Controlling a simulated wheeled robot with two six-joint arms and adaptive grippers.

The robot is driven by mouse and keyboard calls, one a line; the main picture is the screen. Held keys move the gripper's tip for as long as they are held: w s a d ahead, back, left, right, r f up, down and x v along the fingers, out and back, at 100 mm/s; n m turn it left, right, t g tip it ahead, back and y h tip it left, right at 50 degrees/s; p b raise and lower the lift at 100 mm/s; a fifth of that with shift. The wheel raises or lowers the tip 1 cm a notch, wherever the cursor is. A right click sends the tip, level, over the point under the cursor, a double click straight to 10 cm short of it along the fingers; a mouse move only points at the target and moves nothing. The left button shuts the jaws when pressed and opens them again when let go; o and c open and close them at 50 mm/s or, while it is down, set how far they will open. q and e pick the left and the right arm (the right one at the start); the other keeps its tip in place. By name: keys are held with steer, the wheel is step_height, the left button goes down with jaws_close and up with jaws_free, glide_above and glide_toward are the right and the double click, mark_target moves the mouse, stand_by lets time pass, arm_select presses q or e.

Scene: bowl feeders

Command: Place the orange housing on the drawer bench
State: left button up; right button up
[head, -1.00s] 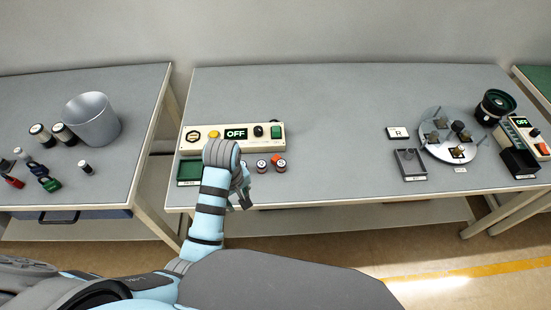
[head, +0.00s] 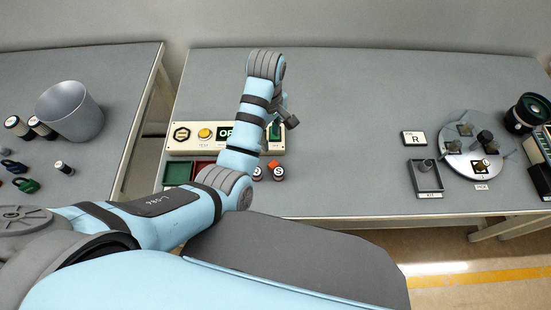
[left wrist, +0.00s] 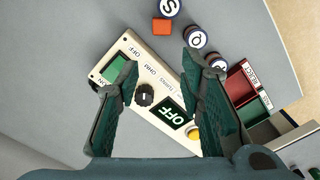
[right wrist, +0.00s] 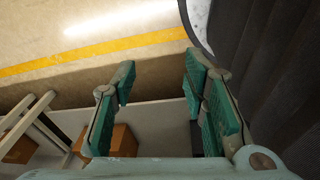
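The orange housing is a small orange block (left wrist: 161,26) in the left wrist view, lying on the middle bench close to a round part marked S. The drawer bench (head: 100,65) stands at the left. My right gripper (right wrist: 160,68) is open and empty, with floor and a low shelf below it.
The control box (head: 183,149) reads OFF in the left wrist view. Green (head: 178,173) and red trays lie before it. A metal bucket (head: 70,112), padlocks and cylinders occupy the drawer bench. A grey fixture (head: 425,176) and round plate (head: 455,165) stand right. The middle bench's centre is clear.

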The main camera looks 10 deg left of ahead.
arm_select(q)
glide_above(271, 162)
steer(key=f, duration=0.6)
steer(key=shift+s+a+f, duration=0.15)
steer(key=shift+s, duration=0.25)
steer(key=f, duration=0.2)
steer(key=f+b, duration=0.1)
steer(key=f, duration=0.1)
steer(key=w+f, duration=0.1)
steer(key=f, duration=0.1)
steer(key=shift+f+b, duration=0.1)
steer(key=shift+b, duration=0.3)
steer(key=shift+s, duration=0.15)
steer(key=shift+c, duration=0.4)
arm_select(e)
steer(key=f, duration=0.1)
steer(key=s+f, duration=0.1)
steer(key=f, duration=0.1)
steer(key=shift+s+f, duration=0.2)
arm_select(q)
steer(key=c, duration=0.6)
arm_select(e)
steer(key=shift+s, duration=0.1)
arm_select(q)
steer(key=shift+r, duration=0.2)
